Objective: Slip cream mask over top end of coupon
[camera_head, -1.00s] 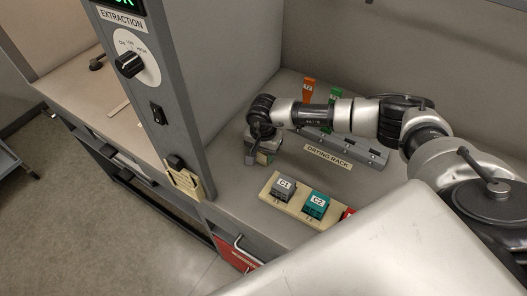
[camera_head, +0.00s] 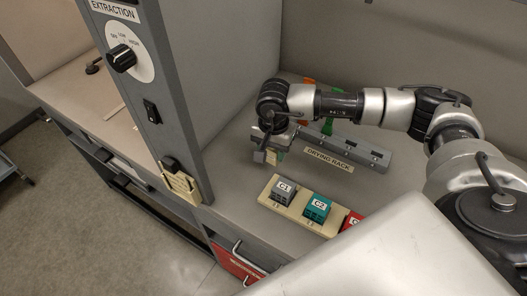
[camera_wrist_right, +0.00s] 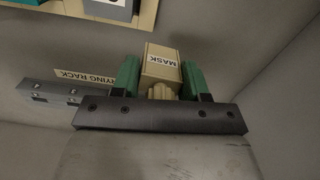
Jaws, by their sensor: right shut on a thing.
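The cream mask (camera_wrist_right: 161,62), a small block with a MASK label, is between the green fingers of my right gripper (camera_wrist_right: 162,78) in the right wrist view. The gripper is shut on it. In the head view my right gripper (camera_head: 270,150) points down above the bench, left of the drying rack, and mostly hides the mask. An orange upright piece (camera_head: 309,81) and a green upright piece (camera_head: 328,126) stand at the rack, partly hidden by my right arm. I cannot tell which piece is the coupon. My left gripper is not in view.
The grey drying rack (camera_head: 345,148) lies along the back of the bench. A cream tray (camera_head: 297,212) in front holds the grey C1 block (camera_head: 284,190), teal C2 block (camera_head: 318,207) and a red block (camera_head: 352,219). A grey control post (camera_head: 180,110) stands at left.

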